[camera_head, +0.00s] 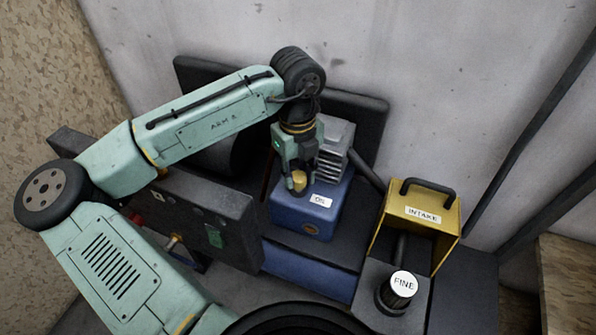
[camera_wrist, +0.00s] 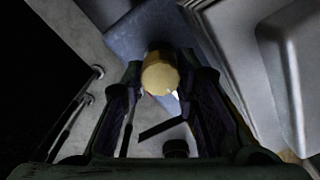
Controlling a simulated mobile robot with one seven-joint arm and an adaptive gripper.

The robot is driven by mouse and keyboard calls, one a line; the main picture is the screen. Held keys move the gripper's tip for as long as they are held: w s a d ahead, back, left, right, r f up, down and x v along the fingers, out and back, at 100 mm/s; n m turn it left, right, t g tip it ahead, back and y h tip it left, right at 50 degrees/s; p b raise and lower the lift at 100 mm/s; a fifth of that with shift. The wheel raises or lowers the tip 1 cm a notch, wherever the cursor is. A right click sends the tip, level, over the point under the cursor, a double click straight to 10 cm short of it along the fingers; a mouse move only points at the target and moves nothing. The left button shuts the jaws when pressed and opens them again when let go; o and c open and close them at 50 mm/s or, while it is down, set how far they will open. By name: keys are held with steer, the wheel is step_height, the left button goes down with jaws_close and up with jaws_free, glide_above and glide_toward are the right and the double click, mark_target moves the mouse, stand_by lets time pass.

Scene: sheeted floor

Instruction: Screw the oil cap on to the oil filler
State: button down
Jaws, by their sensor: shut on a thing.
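The oil cap (camera_head: 299,181) is a small yellow round piece between the fingertips of my gripper (camera_head: 297,184). My gripper is shut on it from above. In the wrist view the yellow cap (camera_wrist: 160,74) shows between the two dark fingers of my gripper (camera_wrist: 160,88). The cap is over the top of a blue housing (camera_head: 330,212) with a label. The oil filler itself is hidden under the cap and fingers. I cannot tell whether the cap touches it.
A grey finned block (camera_head: 336,150) stands close behind my gripper on the blue housing. A yellow box labelled INTAKE (camera_head: 423,215) and a round canister labelled FINE (camera_head: 403,285) stand to the right. A dark panel (camera_head: 205,222) with a green label is at the left.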

steer(key=shift+f+b, duration=0.35)
steer(key=shift+f, duration=0.45)
stand_by(0.4)
